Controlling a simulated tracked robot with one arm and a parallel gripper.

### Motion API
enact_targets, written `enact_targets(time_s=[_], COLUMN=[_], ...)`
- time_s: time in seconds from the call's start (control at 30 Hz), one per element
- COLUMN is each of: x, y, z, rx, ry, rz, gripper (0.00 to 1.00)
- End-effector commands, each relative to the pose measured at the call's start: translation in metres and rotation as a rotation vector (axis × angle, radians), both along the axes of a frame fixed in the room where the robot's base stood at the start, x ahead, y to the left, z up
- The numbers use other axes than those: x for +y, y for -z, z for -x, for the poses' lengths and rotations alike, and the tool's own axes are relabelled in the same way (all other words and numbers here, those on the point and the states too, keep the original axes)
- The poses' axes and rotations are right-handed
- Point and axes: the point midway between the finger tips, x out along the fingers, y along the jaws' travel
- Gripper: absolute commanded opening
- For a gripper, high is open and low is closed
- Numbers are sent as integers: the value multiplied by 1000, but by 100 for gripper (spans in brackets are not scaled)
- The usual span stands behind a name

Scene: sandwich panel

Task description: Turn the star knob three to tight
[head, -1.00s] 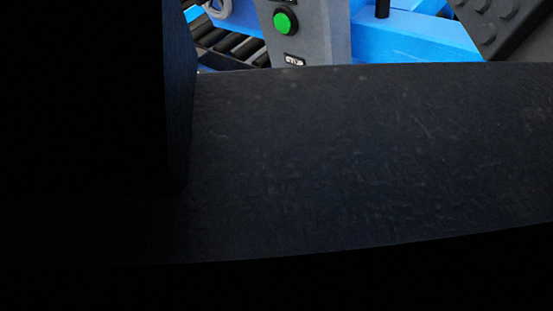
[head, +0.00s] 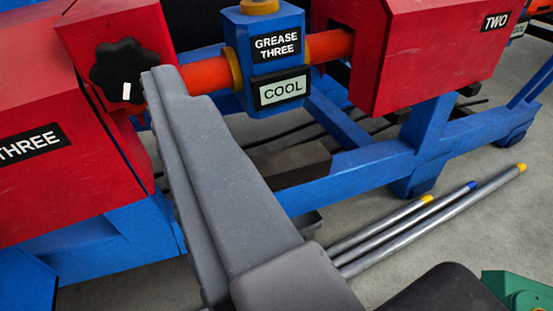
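The black star knob (head: 116,66) is on the front of the red housing labelled THREE (head: 65,185), at the upper left of the head view. A white mark shows low on the knob, right of its middle. My grey gripper (head: 163,76) reaches up from the bottom, with its tips at the knob's right edge in the picture. I cannot tell whether it touches the knob. The fingers overlap from this side, so the gap between them is hidden.
A blue block labelled GREASE THREE and COOL (head: 268,60) sits on the orange shaft (head: 330,45), near the gripper. A red housing labelled TWO (head: 425,45) is at right. Blue frame beams (head: 350,165) run below. Several metal rods (head: 435,220) lie at lower right.

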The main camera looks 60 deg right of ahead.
Motion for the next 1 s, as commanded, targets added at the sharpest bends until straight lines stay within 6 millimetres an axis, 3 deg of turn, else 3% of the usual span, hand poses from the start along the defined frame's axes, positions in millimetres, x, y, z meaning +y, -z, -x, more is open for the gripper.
enact_targets(time_s=[0.1,0.33,1.0], x=[2,-7,-76], y=[25,38,38], z=[16,16,-74], rx=[35,53,53], ry=[44,71,69], rz=[30,43,41], gripper=[64,64,64])
